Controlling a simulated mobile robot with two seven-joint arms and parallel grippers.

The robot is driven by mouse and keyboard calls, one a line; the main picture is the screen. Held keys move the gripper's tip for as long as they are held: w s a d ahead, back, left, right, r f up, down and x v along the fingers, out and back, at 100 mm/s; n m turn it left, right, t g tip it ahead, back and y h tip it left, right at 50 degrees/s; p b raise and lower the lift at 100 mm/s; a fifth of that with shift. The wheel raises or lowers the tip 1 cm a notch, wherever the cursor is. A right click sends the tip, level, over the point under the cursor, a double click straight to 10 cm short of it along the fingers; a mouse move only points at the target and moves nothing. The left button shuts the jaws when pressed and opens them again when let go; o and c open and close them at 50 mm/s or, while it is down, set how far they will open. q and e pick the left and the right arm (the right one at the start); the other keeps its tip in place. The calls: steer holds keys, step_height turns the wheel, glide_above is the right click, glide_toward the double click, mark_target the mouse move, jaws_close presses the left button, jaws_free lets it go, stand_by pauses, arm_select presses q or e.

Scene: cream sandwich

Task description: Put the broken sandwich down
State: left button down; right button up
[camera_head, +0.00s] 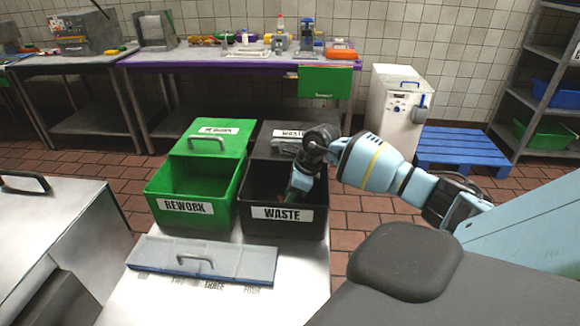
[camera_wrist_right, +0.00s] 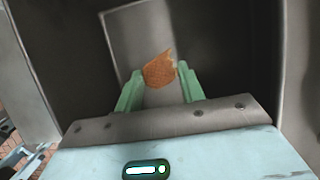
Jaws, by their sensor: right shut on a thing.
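The broken sandwich (camera_wrist_right: 160,71) is a brown biscuit piece with a jagged edge, seen in the right wrist view between the two green fingertips. My right gripper (camera_wrist_right: 160,85) is shut on it. In the head view my right gripper (camera_head: 296,190) points down into the open black WASTE bin (camera_head: 262,225), and the sandwich is mostly hidden there. The bin's dark inside (camera_wrist_right: 225,50) surrounds the gripper in the wrist view. A pale flat panel shows behind the sandwich. My left gripper is not in view.
The open green REWORK bin (camera_head: 165,185) stands directly left of the WASTE bin. A grey lid with a handle (camera_head: 200,260) lies in front of both on the metal counter (camera_head: 215,300). A long table (camera_head: 180,58), white machine (camera_head: 395,115) and blue pallet (camera_head: 462,150) stand farther back.

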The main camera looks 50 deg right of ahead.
steer(key=shift+f, duration=1.9)
steer(key=shift+f, duration=0.15)
steer(key=o, duration=0.9)
steer(key=shift+o, duration=0.2)
